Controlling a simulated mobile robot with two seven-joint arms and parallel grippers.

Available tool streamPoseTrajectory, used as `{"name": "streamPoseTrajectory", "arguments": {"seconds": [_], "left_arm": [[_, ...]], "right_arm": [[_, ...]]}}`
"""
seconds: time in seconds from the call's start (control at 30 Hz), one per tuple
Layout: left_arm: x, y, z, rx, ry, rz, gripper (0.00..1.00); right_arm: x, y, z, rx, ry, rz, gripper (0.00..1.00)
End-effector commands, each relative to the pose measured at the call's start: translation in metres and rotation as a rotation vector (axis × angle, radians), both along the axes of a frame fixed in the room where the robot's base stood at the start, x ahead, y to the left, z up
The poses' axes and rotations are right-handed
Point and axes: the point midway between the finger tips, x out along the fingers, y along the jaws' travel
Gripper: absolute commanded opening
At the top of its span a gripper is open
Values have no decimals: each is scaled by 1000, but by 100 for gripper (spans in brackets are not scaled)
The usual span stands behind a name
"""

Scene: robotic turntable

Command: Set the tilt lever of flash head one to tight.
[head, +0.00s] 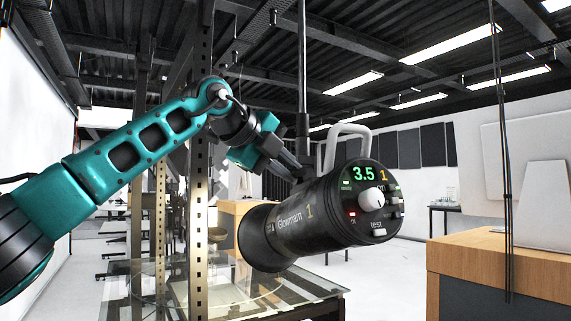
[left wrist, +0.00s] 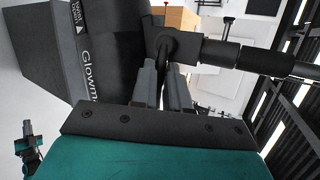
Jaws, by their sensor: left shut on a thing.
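Flash head one (head: 318,215) is a black cylinder marked Glowmann 1, hanging from a pole in the head view. Its round panel shows a green 3.5, an orange 1 and a white knob. Its dark side also shows in the left wrist view (left wrist: 98,60). My left gripper (head: 288,163) is at the mount behind the head. In the left wrist view its grey fingers (left wrist: 164,78) are shut on a thin dark part below the mount joint, which appears to be the tilt lever (left wrist: 166,54). The lever is mostly hidden between the fingers.
A glass table (head: 290,295) lies below the flash head. A wooden cabinet (head: 500,255) is at the right. A small teal arm part, seemingly mine, shows in the left wrist view (left wrist: 28,145).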

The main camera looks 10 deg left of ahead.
Motion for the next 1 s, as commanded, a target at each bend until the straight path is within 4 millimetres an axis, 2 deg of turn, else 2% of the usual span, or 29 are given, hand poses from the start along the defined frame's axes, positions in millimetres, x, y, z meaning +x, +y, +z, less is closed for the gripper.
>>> {"name": "streamPoseTrajectory", "arguments": {"seconds": [0.07, 0.1, 0.33, 0.77, 1.0], "left_arm": [[0, 1, 1, -1, -2, 1, 0], [0, 1, 1, -1, -2, 1, 18], [0, 0, 0, 0, -2, 1, 40], [0, 0, 1, 0, -5, -1, 41], [-1, -1, -6, 33, -62, -1, 41]], "right_arm": [[0, 0, 0, 0, 0, 0, 0], [0, 0, 0, 0, 0, 0, 0], [2, 1, 1, 2, -3, 2, 0], [2, 2, 4, -2, -9, 12, 0], [2, 1, -13, -4, -5, 9, 0]]}}
